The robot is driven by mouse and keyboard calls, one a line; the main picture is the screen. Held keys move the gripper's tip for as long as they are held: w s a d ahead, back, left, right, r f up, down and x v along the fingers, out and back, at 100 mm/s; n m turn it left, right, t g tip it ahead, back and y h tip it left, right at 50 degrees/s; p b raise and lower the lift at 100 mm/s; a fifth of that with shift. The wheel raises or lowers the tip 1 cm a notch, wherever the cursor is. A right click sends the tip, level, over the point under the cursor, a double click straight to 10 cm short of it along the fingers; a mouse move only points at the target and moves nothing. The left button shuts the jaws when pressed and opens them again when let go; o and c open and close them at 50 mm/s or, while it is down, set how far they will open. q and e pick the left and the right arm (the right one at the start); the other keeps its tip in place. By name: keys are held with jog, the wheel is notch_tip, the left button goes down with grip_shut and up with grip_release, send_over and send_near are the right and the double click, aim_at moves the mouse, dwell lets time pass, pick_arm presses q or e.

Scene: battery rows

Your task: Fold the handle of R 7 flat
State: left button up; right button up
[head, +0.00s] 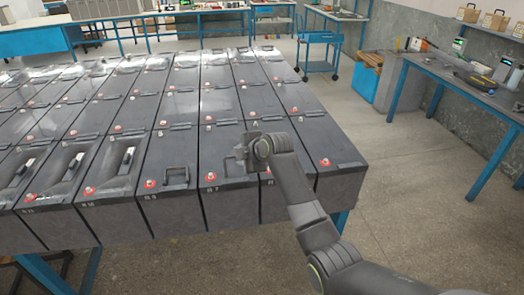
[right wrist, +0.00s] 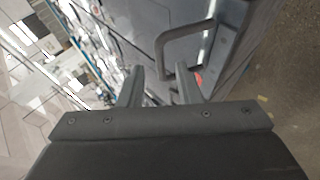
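The battery R 7 (head: 213,186) stands in the front row, with a red terminal cap on its near left corner. My right gripper (head: 243,159) is low over the right part of its lid and hides much of it. In the right wrist view, a dark U-shaped handle (right wrist: 184,41), apparently R 7's, stands raised from a lid just beyond the fingers. My right gripper (right wrist: 159,74) is open there, its two fingers apart. The handle's near end lies around the gap; I cannot tell whether the fingers touch it. My left gripper is not in view.
The battery to the left has a raised handle (head: 179,174); more batteries stand close on both sides and behind. The bench's front edge is near. Bare floor (head: 400,170) lies to the right, with a blue-legged workbench (head: 462,82) beyond.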

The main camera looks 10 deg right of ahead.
jog(key=b+v, duration=0.2)
jog(key=v, duration=1.1)
jog(key=shift+s, duration=0.2)
jog(key=shift+d, duration=0.1)
